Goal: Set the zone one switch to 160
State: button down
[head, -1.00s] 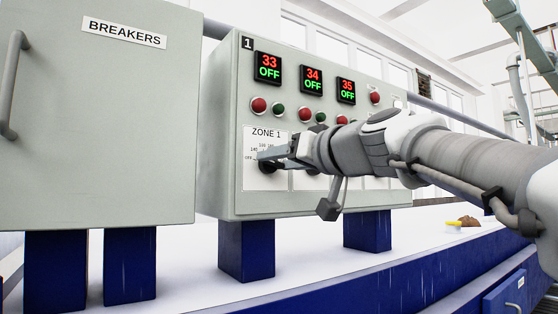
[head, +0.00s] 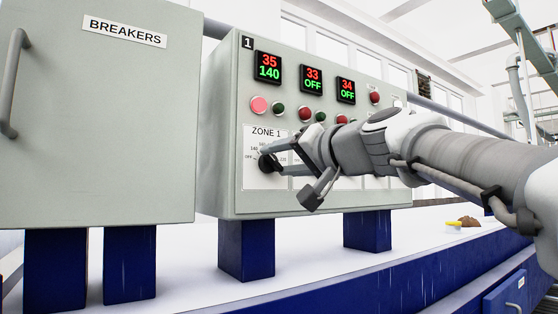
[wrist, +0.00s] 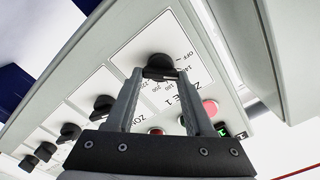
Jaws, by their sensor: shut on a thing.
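The zone one switch is a black knob (head: 267,163) on a white dial plate (head: 257,145) labelled ZONE 1, at the lower left of the panel. It also shows in the wrist view (wrist: 158,66), between my fingertips. My gripper (head: 272,160) is shut on this knob. The zone one display (head: 268,68) reads 35 in red over 140 in green. The red lamp below it (head: 259,105) is lit pink. My fingers partly hide the knob and its dial marks.
The panel box (head: 221,150) stands on blue legs. Other displays (head: 311,80) read OFF. More black knobs (wrist: 103,103) sit in a row beside zone one. A breakers cabinet (head: 90,120) with a handle stands at the left.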

jog(key=m+p, duration=0.1)
jog(key=m, duration=0.5)
jog(key=shift+f, duration=0.1)
jog(key=shift+m, duration=0.3)
dwell(0.3)
jog(key=shift+c, duration=1.4)
grip_release()
jog(key=shift+d, duration=0.1)
jog(key=b+v, duration=0.1)
jog(key=v, duration=1.6)
jog(key=shift+s+d, duration=0.15)
